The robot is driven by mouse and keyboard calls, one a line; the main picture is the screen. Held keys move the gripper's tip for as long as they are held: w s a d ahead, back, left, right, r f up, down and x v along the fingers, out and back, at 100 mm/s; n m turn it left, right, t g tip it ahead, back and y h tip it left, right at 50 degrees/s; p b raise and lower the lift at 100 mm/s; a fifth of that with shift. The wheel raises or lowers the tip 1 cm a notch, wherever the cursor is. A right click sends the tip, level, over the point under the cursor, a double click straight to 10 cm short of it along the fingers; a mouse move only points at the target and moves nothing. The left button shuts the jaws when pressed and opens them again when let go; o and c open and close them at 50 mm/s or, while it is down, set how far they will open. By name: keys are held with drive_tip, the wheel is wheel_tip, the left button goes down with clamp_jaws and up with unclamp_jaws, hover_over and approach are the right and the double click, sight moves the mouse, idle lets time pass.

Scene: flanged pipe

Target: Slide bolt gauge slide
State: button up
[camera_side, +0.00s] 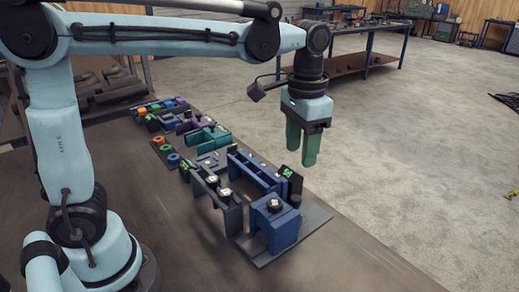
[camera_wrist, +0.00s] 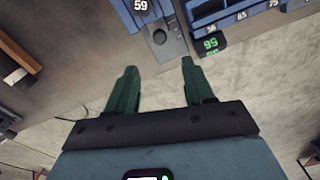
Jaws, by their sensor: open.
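In the side view, a long blue rail assembly (camera_side: 258,172), which looks like the bolt gauge, lies on the bench. A small black display with green digits (camera_side: 287,173) is at its near right end. In the wrist view the blue rail (camera_wrist: 238,17) bears white numbers, and the display (camera_wrist: 209,43) is at its lower end. I cannot tell which part is the slide. My gripper (camera_side: 302,150) hangs above and right of the rail, fingers down. In the wrist view it (camera_wrist: 158,68) is open, with nothing between its green fingers.
A blue block (camera_side: 275,224) stands on a grey plate (camera_side: 317,222) near the bench edge. A dark round knob (camera_wrist: 159,36) is on a grey plate. A grey-blue bracket (camera_side: 217,194) stands left of the rail. Several coloured fixtures are behind. The front bench is clear.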

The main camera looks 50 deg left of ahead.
sight(296, 197)
wheel_tip(296, 197, down, 12)
idle(0.6)
clamp_jaws()
idle(0.3)
